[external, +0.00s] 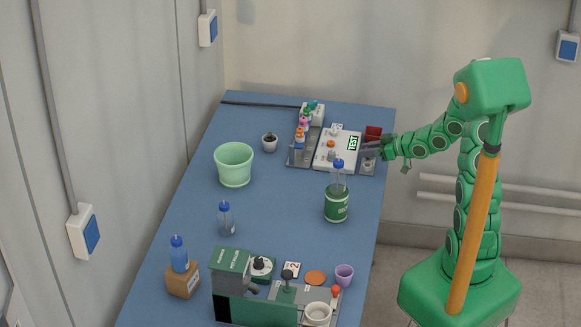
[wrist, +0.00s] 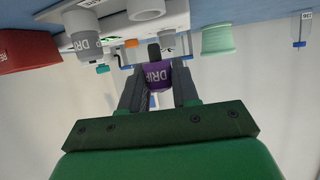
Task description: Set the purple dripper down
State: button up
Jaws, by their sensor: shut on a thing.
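The purple dripper (wrist: 158,76), with white lettering on its side, is between the two dark fingers of my gripper (wrist: 159,88) in the wrist view. The fingers are shut on it. In the external view my gripper (external: 372,149) is at the table's right edge, beside the white board with a green TEST display (external: 354,143). The dripper cannot be made out there. I cannot tell whether its underside touches anything.
A grey dripper (wrist: 87,44) and a red box (wrist: 25,52) are close by. A rack of small coloured items (external: 302,150), a mint pot (external: 234,166) and a green-based bottle (external: 336,204) stand on the blue table (external: 275,205). The table's middle is mostly clear.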

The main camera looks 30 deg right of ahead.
jog(key=shift+f, duration=1.85)
jog(key=shift+f, duration=0.2)
jog(key=o, duration=1)
jog(key=shift+o, duration=0.2)
